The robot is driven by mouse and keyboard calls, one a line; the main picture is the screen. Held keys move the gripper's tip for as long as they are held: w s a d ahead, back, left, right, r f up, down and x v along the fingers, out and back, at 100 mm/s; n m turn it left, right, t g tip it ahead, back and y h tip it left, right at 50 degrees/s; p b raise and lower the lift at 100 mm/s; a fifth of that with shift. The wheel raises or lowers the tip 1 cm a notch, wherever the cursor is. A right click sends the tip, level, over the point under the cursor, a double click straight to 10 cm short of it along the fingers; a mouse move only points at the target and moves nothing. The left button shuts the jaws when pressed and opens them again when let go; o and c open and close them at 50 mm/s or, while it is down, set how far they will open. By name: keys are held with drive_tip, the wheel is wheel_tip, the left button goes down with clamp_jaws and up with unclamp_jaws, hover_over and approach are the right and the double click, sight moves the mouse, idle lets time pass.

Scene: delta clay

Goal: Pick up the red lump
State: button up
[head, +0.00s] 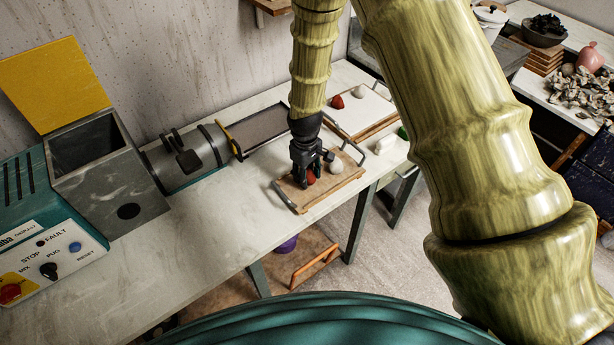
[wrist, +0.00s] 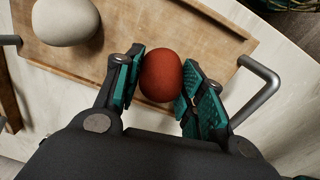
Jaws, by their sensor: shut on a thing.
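The red lump (wrist: 161,76) is a smooth, rounded piece of reddish clay. In the wrist view it sits between the green pads of my gripper (wrist: 158,88), which is shut on it. In the head view my gripper (head: 312,178) points down over the near wooden tray, and the red lump (head: 311,178) shows partly behind its fingers. The lump is at or just above the tray; I cannot tell whether it still touches it. A white lump (head: 336,166) rests on the same tray, and it also shows at upper left in the wrist view (wrist: 66,20).
The wooden tray (head: 345,184) has metal handles and lies at the bench edge. Behind it a second board (head: 368,112) carries another red lump (head: 338,102) and a white one (head: 359,91). A grey pug machine (head: 185,158) stands left. The bench front is clear.

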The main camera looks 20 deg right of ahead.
drive_tip(key=shift+r+b, duration=0.4)
drive_tip(key=shift+r, duration=0.3)
drive_tip(key=shift+s+r+b, duration=0.4)
drive_tip(key=shift+r+b, duration=0.1)
drive_tip(key=shift+r, duration=0.1)
drive_tip(key=s+d+r+b, duration=0.1)
drive_tip(key=s+b, duration=0.3)
drive_tip(key=s, duration=1.1)
drive_tip(key=shift+d+r, duration=0.35)
drive_tip(key=shift+d, duration=0.3)
